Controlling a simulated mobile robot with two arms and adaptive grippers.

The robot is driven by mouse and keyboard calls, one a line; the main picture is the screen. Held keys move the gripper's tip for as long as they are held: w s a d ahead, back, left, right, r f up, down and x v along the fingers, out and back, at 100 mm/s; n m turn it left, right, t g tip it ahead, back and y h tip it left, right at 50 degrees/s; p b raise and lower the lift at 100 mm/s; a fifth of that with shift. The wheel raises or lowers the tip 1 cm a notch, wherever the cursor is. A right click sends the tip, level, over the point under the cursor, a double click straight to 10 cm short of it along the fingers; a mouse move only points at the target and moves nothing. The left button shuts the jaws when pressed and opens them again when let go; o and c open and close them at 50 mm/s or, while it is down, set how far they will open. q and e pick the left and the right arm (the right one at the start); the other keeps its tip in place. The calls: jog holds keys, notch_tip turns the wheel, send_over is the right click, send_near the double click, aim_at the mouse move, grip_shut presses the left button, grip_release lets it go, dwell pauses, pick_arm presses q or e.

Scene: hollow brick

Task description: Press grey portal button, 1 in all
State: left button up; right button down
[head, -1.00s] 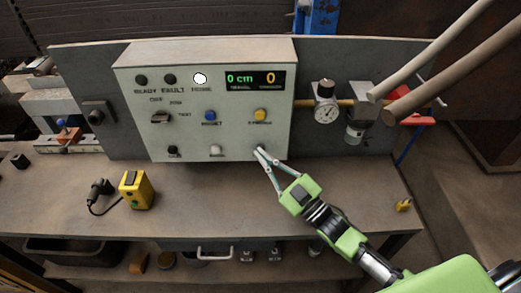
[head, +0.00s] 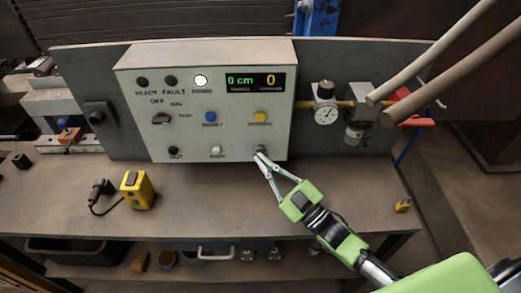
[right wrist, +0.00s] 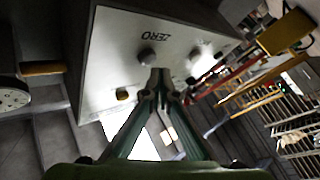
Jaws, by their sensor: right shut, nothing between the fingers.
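The grey control panel (head: 190,133) stands upright on the bench. Its bottom row has a black button (head: 173,151), a white button (head: 216,150) and, at the right, a grey button (head: 260,148). My right gripper (head: 258,155) is shut and empty, its tips at the lower edge of the grey button in the head view. In the right wrist view the grey button (right wrist: 147,57) shows just beyond the shut fingertips (right wrist: 160,76), beside a label that looks like "ZERO". I cannot tell whether the tips touch it. My left gripper is not in view.
Blue (head: 210,117) and yellow (head: 260,117) buttons sit above the bottom row. The display (head: 255,82) reads 0 cm and 0; a white lamp (head: 200,81) is lit. A gauge (head: 327,113) and pipes stand right of the panel. A yellow box (head: 138,190) lies on the bench.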

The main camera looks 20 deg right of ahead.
jog(key=s+p, duration=0.1)
jog(key=s, duration=0.1)
jog(key=s+a+p, duration=0.1)
jog(key=s, duration=0.2)
jog(key=shift+a, duration=0.2)
jog(key=shift+w, duration=0.1)
dwell(0.6)
